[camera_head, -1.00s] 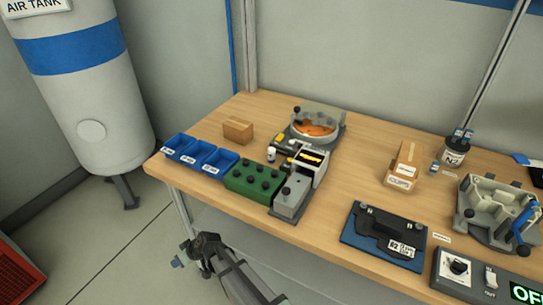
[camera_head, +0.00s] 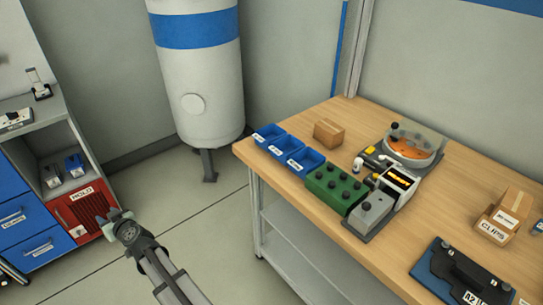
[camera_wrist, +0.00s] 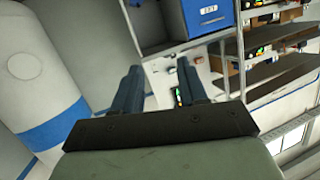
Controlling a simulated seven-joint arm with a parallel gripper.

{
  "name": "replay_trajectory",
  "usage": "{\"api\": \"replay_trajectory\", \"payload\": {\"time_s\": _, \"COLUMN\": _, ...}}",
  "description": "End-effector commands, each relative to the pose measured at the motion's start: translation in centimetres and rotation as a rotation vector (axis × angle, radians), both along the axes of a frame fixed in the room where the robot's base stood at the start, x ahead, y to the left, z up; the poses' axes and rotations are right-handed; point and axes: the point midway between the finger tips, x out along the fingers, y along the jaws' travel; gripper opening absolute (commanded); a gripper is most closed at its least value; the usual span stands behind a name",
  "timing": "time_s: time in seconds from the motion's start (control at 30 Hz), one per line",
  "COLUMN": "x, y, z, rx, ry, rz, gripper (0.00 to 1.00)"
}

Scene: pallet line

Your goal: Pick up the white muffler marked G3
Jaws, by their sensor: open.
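I cannot make out a white muffler marked G3 in either view. Small white pieces (camera_head: 358,164) stand on the workbench beside the green block, too small to read any mark. My gripper (camera_head: 112,222) hangs over the floor at the left, in front of the red bin and clear of the workbench. In the wrist view its two dark fingers (camera_wrist: 160,72) are apart with nothing between them.
The workbench (camera_head: 330,115) carries blue bins (camera_head: 304,161), a green block (camera_head: 335,188), a cardboard box (camera_head: 328,132) and a round feeder (camera_head: 412,145). A cabinet holds blue drawers and a red HOLD bin (camera_head: 85,214). Open floor lies between.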

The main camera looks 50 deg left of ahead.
Motion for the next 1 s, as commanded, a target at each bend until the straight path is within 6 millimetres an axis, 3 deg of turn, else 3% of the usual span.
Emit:
{"api": "replay_trajectory", "payload": {"time_s": 0.23, "x": -5.0, "y": 1.4, "z": 3.5, "rx": 0.06, "ry": -0.006, "rz": 0.015, "gripper": 0.42}}
{"api": "replay_trajectory", "payload": {"time_s": 0.43, "x": -5.5, "y": 2.6, "z": 6.7, "rx": 0.095, "ry": -0.027, "rz": 0.044, "gripper": 0.42}}
{"api": "replay_trajectory", "payload": {"time_s": 0.77, "x": -0.1, "y": 3.9, "z": 10.0, "rx": 0.089, "ry": -0.09, "rz": 0.112, "gripper": 0.42}}
{"api": "replay_trajectory", "payload": {"time_s": 0.87, "x": 2.4, "y": 4.0, "z": 10.7, "rx": 0.076, "ry": -0.114, "rz": 0.13, "gripper": 0.42}}
{"api": "replay_trajectory", "payload": {"time_s": 1.0, "x": 7.4, "y": 4.0, "z": 11.8, "rx": 0.037, "ry": -0.158, "rz": 0.16, "gripper": 0.42}}
